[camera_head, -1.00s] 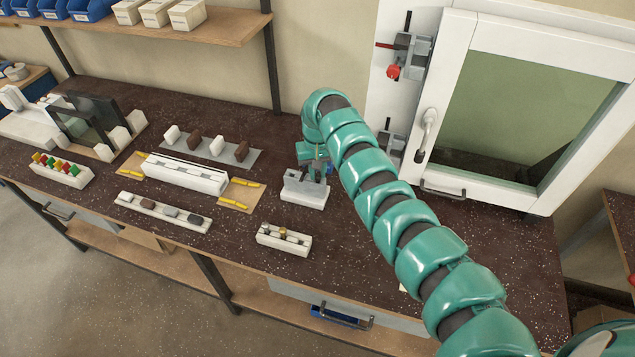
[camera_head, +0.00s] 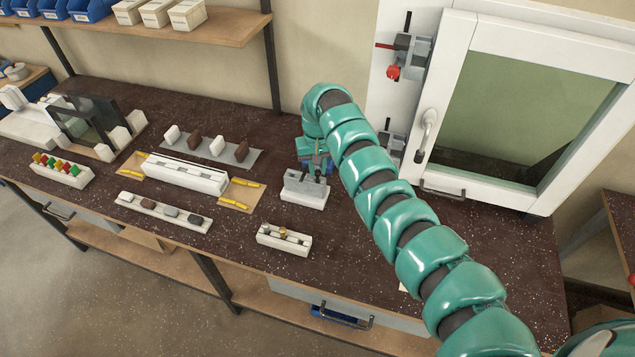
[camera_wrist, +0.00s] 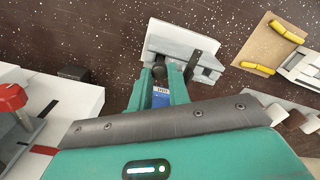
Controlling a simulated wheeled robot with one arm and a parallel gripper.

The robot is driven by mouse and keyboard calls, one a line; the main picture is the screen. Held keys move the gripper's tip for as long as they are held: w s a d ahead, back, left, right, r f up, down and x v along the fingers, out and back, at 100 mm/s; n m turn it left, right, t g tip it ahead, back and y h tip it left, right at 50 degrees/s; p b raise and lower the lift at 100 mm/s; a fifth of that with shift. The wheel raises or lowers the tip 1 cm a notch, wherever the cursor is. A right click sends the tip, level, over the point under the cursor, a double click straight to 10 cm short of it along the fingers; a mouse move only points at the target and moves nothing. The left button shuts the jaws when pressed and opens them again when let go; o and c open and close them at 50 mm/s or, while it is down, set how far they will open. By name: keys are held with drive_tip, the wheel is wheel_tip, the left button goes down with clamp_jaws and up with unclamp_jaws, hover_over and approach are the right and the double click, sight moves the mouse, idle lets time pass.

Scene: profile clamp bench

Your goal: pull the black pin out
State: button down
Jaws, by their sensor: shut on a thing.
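A white block (camera_head: 303,194) with a grey clamp on top stands on the bench. In the wrist view the white block (camera_wrist: 150,42) and its grey clamp (camera_wrist: 207,66) lie just beyond the fingers. A black upright bar (camera_wrist: 192,64) stands on the clamp. My gripper (camera_head: 317,166) is over the back of the block. In the wrist view my gripper (camera_wrist: 162,74) is shut on a small dark piece, which appears to be the black pin (camera_wrist: 160,70). The fingers mostly hide it, and I cannot tell whether it still touches the clamp.
A small white holder (camera_head: 284,240) stands in front of the block. A long white profile (camera_head: 185,173) lies to the left, with yellow pieces (camera_head: 240,184) beside it. A white-framed window (camera_head: 530,110) with red-knobbed hardware stands at the right. The bench's front right is clear.

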drive_tip(key=shift+r, duration=3.55)
